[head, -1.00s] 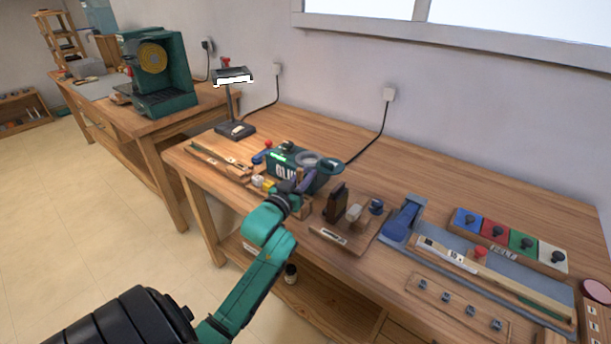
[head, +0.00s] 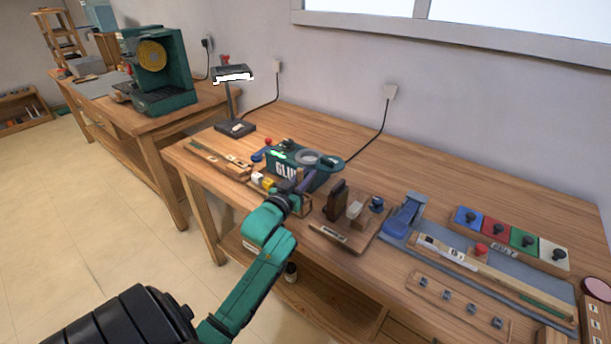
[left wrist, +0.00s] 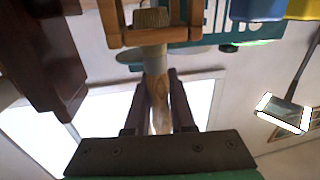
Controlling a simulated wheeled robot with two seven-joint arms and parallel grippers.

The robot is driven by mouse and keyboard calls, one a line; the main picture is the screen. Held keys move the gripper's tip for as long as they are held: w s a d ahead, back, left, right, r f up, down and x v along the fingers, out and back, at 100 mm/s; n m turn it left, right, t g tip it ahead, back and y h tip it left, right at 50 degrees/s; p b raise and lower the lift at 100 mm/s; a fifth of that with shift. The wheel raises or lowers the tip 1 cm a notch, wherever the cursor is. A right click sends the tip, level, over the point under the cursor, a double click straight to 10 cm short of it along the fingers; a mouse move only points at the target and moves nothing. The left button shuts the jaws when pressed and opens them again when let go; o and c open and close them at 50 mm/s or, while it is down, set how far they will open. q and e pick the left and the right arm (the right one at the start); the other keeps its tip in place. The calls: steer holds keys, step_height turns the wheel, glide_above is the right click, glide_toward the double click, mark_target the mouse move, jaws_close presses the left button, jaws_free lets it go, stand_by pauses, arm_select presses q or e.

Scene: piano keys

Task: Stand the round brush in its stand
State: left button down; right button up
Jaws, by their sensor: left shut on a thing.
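My left gripper (head: 291,196) is shut on the round brush (head: 306,181), beside the front of the green glue pot (head: 284,169). In the left wrist view my left gripper (left wrist: 157,115) grips the wooden handle of the round brush (left wrist: 155,65). The grey ferrule and tan bristles point at the top of that picture. The bristle end overlaps a small wooden stand (left wrist: 190,37). I cannot tell whether it sits inside the stand or in front of it. In the head view the stand (head: 305,207) is partly hidden by the gripper. My right gripper is not in view.
A wooden board with dark and pale blocks (head: 345,227) lies just right of the gripper. White and yellow pieces (head: 262,181) lie to its left. A desk lamp (head: 232,95) stands at the back left. The back of the bench is clear.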

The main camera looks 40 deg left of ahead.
arm_select(q)
steer(key=shift+f+b, duration=0.55)
steer(key=shift+f, duration=0.4)
stand_by(0.6)
steer(key=shift+c, duration=1.4)
jaws_free()
step_height(320, 180, up, 7)
steer(key=p, duration=0.7)
